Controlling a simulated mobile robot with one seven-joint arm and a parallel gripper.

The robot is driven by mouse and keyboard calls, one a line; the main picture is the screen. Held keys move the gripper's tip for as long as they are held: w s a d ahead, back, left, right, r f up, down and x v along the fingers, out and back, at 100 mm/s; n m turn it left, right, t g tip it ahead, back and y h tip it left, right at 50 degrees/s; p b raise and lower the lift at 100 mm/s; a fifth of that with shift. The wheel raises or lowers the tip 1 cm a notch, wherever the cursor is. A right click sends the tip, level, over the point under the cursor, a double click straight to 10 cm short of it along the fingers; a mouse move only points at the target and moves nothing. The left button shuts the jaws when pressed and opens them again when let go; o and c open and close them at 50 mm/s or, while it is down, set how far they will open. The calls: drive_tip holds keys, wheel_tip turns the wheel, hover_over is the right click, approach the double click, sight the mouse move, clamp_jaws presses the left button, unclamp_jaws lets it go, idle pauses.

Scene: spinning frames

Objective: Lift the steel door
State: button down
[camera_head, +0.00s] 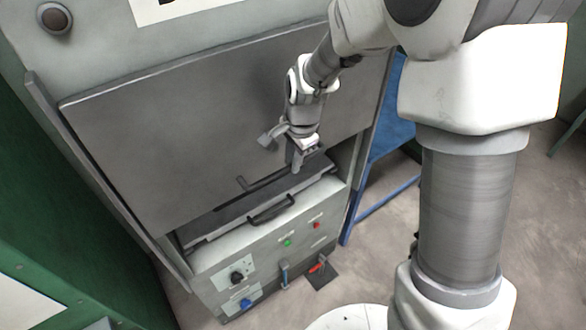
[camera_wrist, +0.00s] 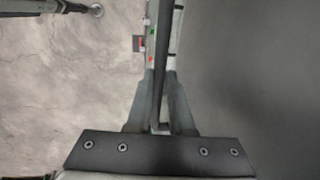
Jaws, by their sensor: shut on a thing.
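The steel door (camera_head: 190,130) is a large flat grey panel on the front of the machine. Its lower edge stands a little above the control box, with a dark gap below. A thin dark handle bar (camera_head: 262,181) runs along the lower part of the door. My gripper (camera_head: 298,165) is at the right end of this bar, shut on it. In the wrist view the bar (camera_wrist: 160,65) passes between the two fingers (camera_wrist: 160,122), and the door (camera_wrist: 250,75) fills the right side.
Below the door is a control box (camera_head: 262,262) with a black handle (camera_head: 271,209), buttons and knobs. A blue frame (camera_head: 385,165) stands to the right, and green panels (camera_head: 70,240) to the left. Open floor (camera_head: 375,260) lies at the front right.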

drive_tip(key=shift+r+p, duration=0.4)
drive_tip(key=shift+r, duration=0.85)
drive_tip(key=c, duration=0.8)
unclamp_jaws()
drive_tip(key=shift+r, duration=0.1)
wheel_tip(320, 180, up, 17)
drive_tip(key=s+d+b, duration=0.1)
drive_tip(key=s+d, duration=0.1)
drive_tip(key=shift+s, duration=0.35)
